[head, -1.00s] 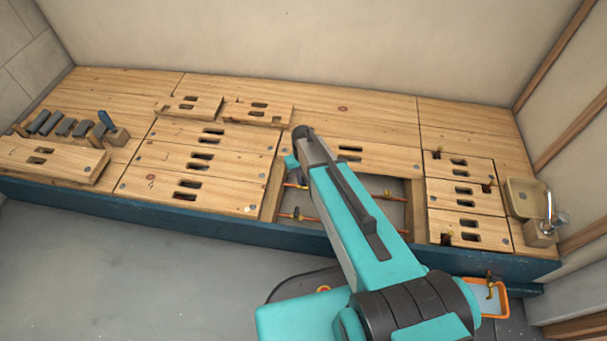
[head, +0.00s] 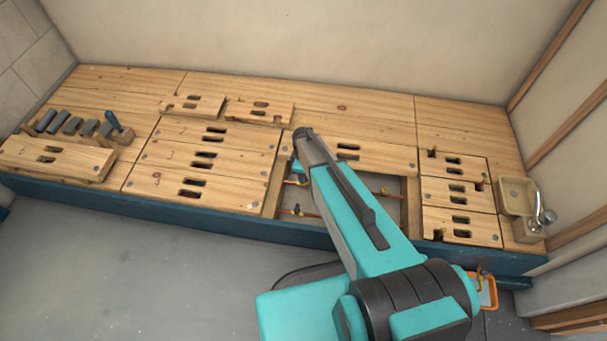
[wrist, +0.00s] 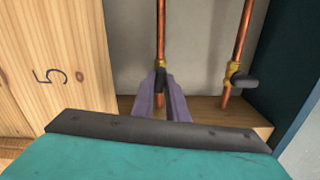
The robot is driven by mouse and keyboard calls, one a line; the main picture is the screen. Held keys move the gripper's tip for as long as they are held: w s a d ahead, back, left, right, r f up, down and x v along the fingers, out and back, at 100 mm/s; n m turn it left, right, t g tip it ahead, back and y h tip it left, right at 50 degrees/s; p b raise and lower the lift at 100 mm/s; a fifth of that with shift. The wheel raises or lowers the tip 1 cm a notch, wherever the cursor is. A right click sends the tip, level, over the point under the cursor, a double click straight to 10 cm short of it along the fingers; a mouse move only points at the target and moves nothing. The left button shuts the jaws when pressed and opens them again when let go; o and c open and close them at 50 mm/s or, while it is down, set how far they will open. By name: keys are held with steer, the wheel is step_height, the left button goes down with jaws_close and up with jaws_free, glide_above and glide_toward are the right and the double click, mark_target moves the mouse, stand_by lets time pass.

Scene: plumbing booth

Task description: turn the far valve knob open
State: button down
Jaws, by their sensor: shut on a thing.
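The far valve is on the left copper pipe in the wrist view, with a brass body (wrist: 160,64) and a dark knob mostly hidden by my gripper. My gripper (wrist: 164,82) has its purple fingers close together on that knob, shut on it. The knob's angle cannot be made out. The near valve, with a black knob (wrist: 244,80) turned out to the right of its pipe, stands apart from the fingers. In the head view my arm covers most of the gripper. The near valve (head: 297,209) shows in the open bay left of my arm.
The bay has wooden side edges (head: 272,190). A board marked 5 (wrist: 60,75) stands close to the left of the fingers. Slotted wooden panels (head: 205,160) cover the bench around the bay. A small basin with a tap (head: 517,195) is at the right.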

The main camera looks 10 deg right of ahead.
steer(key=shift+s+a+n, duration=0.1)
steer(key=shift+n, duration=0.6)
steer(key=c, duration=1.7)
jaws_free()
steer(key=shift+c, duration=0.2)
steer(key=shift+r+p, duration=0.3)
steer(key=shift+r, duration=0.15)
step_height(320, 180, up, 13)
steer(key=p, duration=0.2)
steer(key=shift+r, duration=0.1)
